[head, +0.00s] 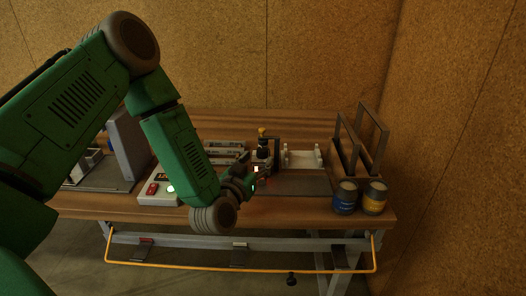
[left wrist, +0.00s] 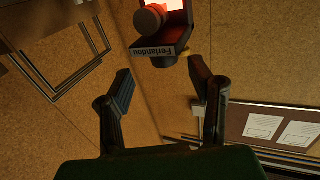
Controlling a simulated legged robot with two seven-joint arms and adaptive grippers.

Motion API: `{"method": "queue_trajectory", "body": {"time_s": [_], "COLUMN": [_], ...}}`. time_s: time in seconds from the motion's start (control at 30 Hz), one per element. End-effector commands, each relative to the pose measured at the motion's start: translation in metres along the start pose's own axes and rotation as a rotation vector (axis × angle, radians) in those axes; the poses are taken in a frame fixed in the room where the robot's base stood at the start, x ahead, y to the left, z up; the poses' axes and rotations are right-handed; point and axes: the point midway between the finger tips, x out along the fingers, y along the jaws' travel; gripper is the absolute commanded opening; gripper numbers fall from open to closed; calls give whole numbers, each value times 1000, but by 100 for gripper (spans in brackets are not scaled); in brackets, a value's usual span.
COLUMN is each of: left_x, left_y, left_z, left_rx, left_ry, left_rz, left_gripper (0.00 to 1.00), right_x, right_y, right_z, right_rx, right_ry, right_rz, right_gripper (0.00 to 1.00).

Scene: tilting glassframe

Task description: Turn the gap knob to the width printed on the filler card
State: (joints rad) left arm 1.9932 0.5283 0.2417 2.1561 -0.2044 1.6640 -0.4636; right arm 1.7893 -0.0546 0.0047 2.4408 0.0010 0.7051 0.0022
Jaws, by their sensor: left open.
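My left gripper (head: 252,177) is in front of a small dark device with a yellow top (head: 262,134) on the bench, in the head view. In the left wrist view its fingers (left wrist: 160,72) are spread with nothing between them. I cannot tell whether this is the gap knob. The knob is apart from the fingers. I cannot make out the filler card or a printed width. My right gripper is not in view.
The wooden bench (head: 300,211) carries a white box with a red switch (head: 155,190), a white cradle (head: 302,160), an upright rack (head: 350,160) and two cans (head: 345,198). Two white sheets (left wrist: 262,127) show on a brown board. My left arm hides part of the bench.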

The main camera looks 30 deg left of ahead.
Motion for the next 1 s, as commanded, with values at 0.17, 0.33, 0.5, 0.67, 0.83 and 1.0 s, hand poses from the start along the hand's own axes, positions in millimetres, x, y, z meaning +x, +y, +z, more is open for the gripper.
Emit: {"method": "queue_trajectory", "body": {"time_s": [0.17,0.33,0.5,0.67,0.83,1.0], "left_x": [30,44,47,46,46,46], "left_y": [-5,-6,-4,-2,-1,-3], "left_z": [1,3,2,1,1,1], "left_rx": [-4,-5,-4,-2,-2,-3], "left_ry": [1,-2,-3,-2,-1,1], "left_rz": [-2,-1,-1,0,1,15], "left_gripper": [48,48,48,48,0,0], "right_x": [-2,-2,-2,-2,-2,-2], "right_y": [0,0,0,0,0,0], "right_z": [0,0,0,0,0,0], "right_rx": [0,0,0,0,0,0], "right_ry": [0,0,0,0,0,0], "right_rz": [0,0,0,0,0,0], "right_gripper": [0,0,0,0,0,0]}}
